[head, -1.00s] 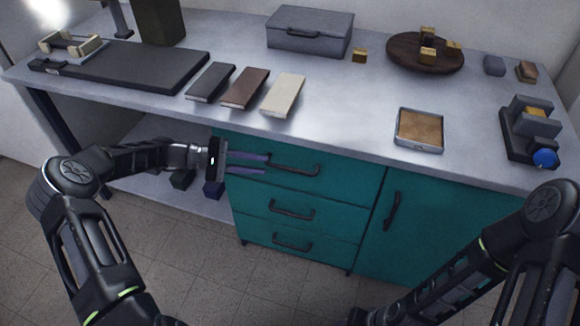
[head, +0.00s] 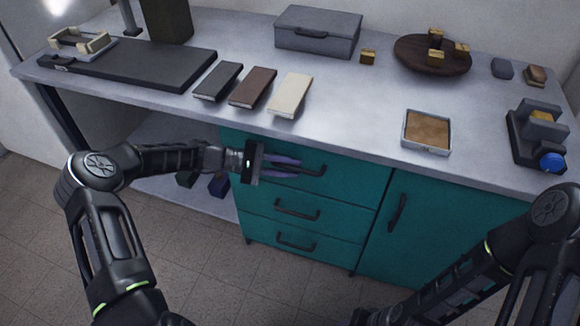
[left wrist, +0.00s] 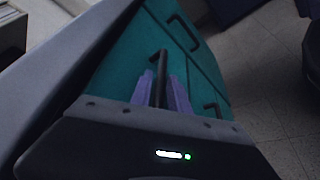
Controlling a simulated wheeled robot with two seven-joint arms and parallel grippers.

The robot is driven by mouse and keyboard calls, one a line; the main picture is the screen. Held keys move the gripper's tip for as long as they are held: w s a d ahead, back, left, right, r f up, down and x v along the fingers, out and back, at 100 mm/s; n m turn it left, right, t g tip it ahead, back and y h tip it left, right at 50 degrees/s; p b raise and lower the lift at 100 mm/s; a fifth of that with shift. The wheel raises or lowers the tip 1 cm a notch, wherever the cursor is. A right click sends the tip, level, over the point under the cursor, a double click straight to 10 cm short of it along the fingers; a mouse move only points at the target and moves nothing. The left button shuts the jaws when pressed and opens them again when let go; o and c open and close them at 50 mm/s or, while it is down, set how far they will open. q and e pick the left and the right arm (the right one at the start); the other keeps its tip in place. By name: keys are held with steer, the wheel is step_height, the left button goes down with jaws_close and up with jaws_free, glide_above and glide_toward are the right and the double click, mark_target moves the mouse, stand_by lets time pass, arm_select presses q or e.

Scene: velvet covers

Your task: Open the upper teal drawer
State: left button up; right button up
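The upper teal drawer (head: 350,182) is at the top of the cabinet's left column, and its front looks flush with the cabinet. Its dark bar handle (head: 321,171) is partly hidden by my left gripper in the head view. My left gripper (head: 299,168) comes in from the left, with its two purple fingers apart in front of the drawer. In the left wrist view the handle (left wrist: 161,68) shows between the spread fingers. I cannot tell whether they touch it. My right arm shows at the right of the head view, but its gripper is out of view.
Two more drawers with handles (head: 297,210) lie below, and a cabinet door handle (head: 397,213) is to the right. The grey worktop (head: 350,108) overhangs just above. It carries several books, a grey case (head: 318,35) and a framed tray (head: 427,132). The floor in front is clear.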

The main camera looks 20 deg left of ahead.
arm_select(q)
jaws_close()
stand_by(1.5)
